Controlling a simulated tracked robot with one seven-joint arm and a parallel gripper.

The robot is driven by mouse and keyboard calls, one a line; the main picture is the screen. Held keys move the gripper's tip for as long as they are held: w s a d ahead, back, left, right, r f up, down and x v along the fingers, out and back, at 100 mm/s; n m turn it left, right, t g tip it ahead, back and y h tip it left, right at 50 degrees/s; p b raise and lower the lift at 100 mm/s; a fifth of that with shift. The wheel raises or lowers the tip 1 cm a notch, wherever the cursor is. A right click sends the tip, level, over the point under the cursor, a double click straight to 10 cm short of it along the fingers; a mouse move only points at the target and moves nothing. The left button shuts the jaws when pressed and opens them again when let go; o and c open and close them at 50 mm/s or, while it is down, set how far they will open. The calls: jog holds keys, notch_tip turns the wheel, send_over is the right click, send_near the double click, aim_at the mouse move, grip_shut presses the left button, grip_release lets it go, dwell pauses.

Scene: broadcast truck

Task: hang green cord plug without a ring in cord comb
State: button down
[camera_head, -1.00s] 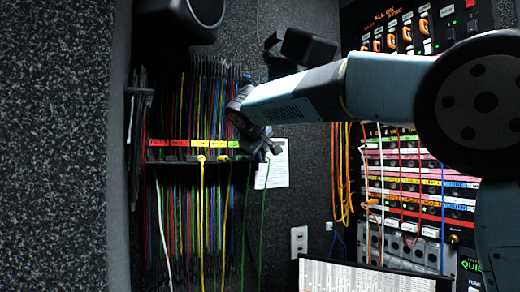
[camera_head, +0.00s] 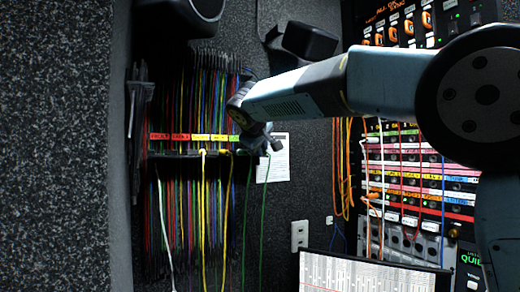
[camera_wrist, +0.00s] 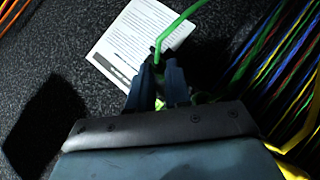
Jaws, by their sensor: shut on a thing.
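The cord comb (camera_head: 172,156) is a dark bar on the wall at left, under a row of red, yellow and green labels. Several cords hang from it, among them white, yellow and green ones. My gripper (camera_head: 265,148) is at the comb's right end, by the green label (camera_head: 234,138). In the wrist view my gripper (camera_wrist: 157,85) is shut on the plug of a green cord (camera_wrist: 178,32); the fingers mostly hide the plug. That cord hangs down in the head view (camera_head: 265,195). Another green cord (camera_head: 247,205) hangs just left of it. Whether the held plug touches the comb is unclear.
A white paper sheet (camera_head: 277,160) is on the wall behind my gripper. Dense coloured cords (camera_wrist: 295,60) lie close on the right in the wrist view. A patch panel (camera_head: 415,185) and orange cords (camera_head: 343,175) are farther right. A dark speaker (camera_head: 180,18) is above the comb.

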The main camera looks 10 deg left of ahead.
dwell(0.5)
grip_release()
dwell(0.8)
jog(key=shift+s+d, duration=0.95)
jog(key=shift+s, duration=0.25)
dwell(0.6)
jog(key=s+d, duration=0.1)
jog(key=s, duration=0.1)
jog(key=s+d, duration=0.2)
dwell(0.5)
